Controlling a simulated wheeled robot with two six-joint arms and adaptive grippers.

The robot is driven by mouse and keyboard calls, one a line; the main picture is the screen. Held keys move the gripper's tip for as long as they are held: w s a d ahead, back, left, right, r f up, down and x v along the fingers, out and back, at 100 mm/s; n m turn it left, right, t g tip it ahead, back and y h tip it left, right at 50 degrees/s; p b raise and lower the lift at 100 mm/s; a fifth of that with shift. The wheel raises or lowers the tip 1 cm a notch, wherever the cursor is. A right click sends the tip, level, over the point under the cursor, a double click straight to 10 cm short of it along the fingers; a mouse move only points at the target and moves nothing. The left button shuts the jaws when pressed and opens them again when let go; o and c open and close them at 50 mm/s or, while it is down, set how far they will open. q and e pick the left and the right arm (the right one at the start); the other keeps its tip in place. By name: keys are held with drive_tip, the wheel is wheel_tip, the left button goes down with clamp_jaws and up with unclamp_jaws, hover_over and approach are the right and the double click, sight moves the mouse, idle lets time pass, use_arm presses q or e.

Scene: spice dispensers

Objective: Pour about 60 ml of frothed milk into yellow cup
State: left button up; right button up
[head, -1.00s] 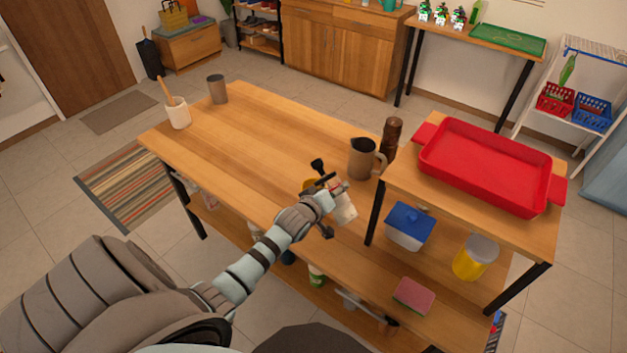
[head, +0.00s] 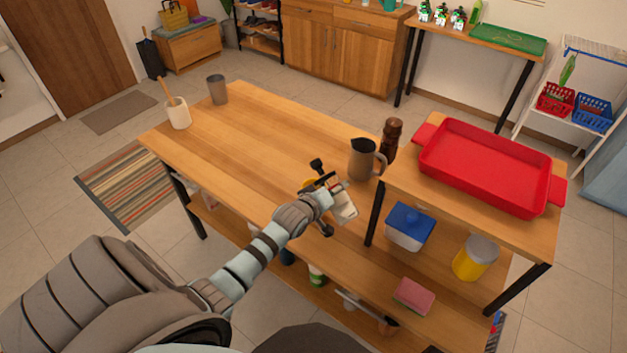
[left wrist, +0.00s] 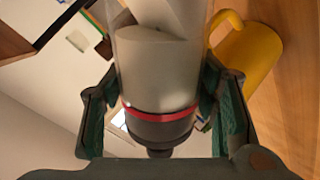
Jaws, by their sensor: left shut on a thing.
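My left gripper (head: 326,192) is over the near side of the wooden table. It is shut on a pale grey, see-through-looking cylinder (left wrist: 158,70) with a red band and a dark cap; its pale part also shows beside the gripper in the head view (head: 345,211). The yellow cup (left wrist: 250,58) stands on the table beside the held cylinder in the left wrist view. In the head view only a bit of yellow (head: 308,186) shows behind the gripper. A grey-brown pitcher (head: 361,160) with a handle stands upright behind and right of the gripper. My right gripper is not in view.
A dark brown mill (head: 391,138) stands beside the pitcher. A red tray (head: 485,168) lies on the raised shelf at right. A blue-lidded container (head: 408,232) and a yellow canister (head: 475,260) are below it. The table's left half (head: 230,140) is mostly clear.

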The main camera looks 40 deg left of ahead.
use_arm(q)
drive_tip(key=shift+a+r+n+g+h, duration=0.15)
drive_tip(key=shift+r+n+g+h, duration=0.15)
drive_tip(key=shift+r+n+h, duration=0.2)
idle(1.8)
drive_tip(key=shift+w+a+f+n+h+b, duration=0.15)
drive_tip(key=shift+f+n+h+b, duration=0.3)
drive_tip(key=shift+b, duration=0.9)
idle(2.1)
